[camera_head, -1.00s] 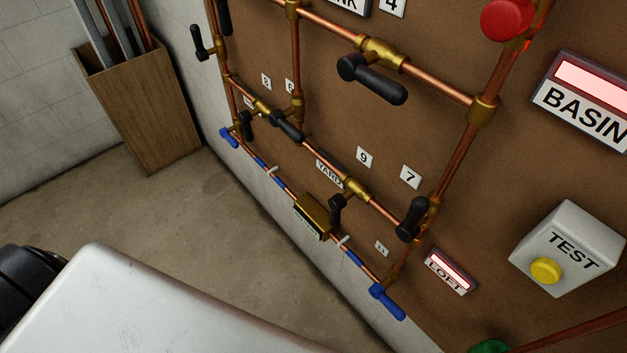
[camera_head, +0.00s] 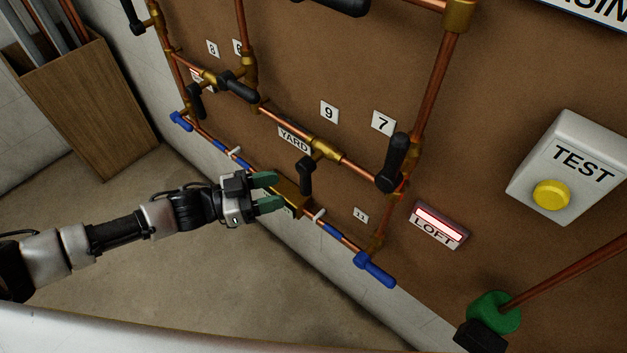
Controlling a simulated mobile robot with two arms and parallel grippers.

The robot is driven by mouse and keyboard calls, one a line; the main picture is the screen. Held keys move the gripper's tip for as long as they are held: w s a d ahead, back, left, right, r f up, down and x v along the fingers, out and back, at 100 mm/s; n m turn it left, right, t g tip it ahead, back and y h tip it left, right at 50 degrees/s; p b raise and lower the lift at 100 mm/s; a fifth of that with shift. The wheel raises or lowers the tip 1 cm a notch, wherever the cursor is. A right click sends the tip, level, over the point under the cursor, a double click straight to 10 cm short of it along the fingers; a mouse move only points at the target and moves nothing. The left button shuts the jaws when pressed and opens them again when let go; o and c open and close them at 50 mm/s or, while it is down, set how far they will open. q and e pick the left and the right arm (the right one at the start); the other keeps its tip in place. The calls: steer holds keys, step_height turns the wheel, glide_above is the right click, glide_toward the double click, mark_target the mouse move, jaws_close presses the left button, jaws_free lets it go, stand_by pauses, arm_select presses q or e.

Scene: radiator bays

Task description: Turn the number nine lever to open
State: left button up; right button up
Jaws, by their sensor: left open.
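The number nine lever (camera_head: 305,176) is a black handle on a brass valve (camera_head: 325,149) in the lower copper pipe. It hangs down, crosswise to the pipe. The white "9" plate (camera_head: 329,112) is just above the valve. My left gripper (camera_head: 277,190) is open and empty, with two green fingers pointing right. In the picture it is just left of and slightly below the lever's lower end, with a visible gap. Its fingers overlap part of a brass box (camera_head: 292,196) on the lowest pipe. My right gripper is not in view.
The number seven lever (camera_head: 393,162) stands along its pipe to the right. Another black lever (camera_head: 238,87) is up left. A blue handle (camera_head: 375,269) ends the lowest pipe. The LOFT sign (camera_head: 440,225) glows, and a TEST box (camera_head: 568,168) is at right. Open floor lies below left.

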mark_target(306, 179)
arm_select(q)
steer(key=x, duration=0.9)
steer(key=shift+p, duration=0.45)
steer(key=shift+f, duration=0.1)
jaws_close()
